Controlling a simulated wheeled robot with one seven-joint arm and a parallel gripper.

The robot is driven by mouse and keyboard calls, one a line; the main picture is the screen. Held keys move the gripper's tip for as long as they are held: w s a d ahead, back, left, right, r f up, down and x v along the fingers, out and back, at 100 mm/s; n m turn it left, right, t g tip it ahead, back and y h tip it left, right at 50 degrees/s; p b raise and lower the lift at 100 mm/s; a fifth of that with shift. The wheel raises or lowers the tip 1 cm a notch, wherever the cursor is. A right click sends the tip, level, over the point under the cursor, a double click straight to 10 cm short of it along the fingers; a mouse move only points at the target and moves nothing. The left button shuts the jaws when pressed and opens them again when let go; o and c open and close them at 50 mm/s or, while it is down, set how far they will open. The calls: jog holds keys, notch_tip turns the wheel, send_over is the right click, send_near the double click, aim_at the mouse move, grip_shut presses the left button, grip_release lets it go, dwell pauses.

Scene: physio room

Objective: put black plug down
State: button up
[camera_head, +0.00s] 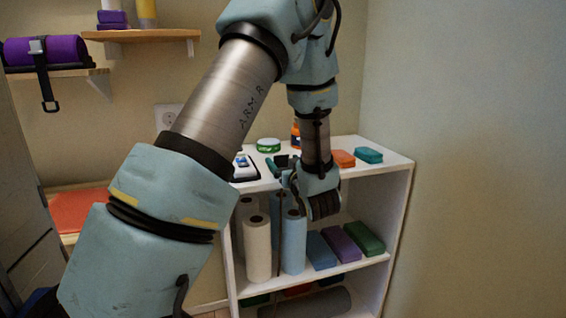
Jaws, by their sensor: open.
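My gripper (290,172) is at the front edge of the white shelf's top board, at the end of my downturned forearm. Its fingers are small and dark here and partly hidden by my wrist. A dark shape (277,162) lies on the top board at the fingers. It may be the black plug, but I cannot tell it clearly from the fingers or whether they touch. A thin dark cable (279,240) hangs from near my wrist, in front of the shelf's paper rolls.
The white shelf (397,176) holds a green-and-white tin (268,145), an orange bottle (296,136), an orange block (343,159) and a teal block (369,155) on top. Rolls and coloured blocks fill the middle level. A wall socket (169,116) is at left.

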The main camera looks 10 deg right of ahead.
jog(key=s+d+b, duration=0.1)
jog(key=s, duration=0.9)
jog(key=shift+s+d, duration=0.25)
jog(key=shift+s, duration=0.1)
jog(key=shift+f, duration=0.1)
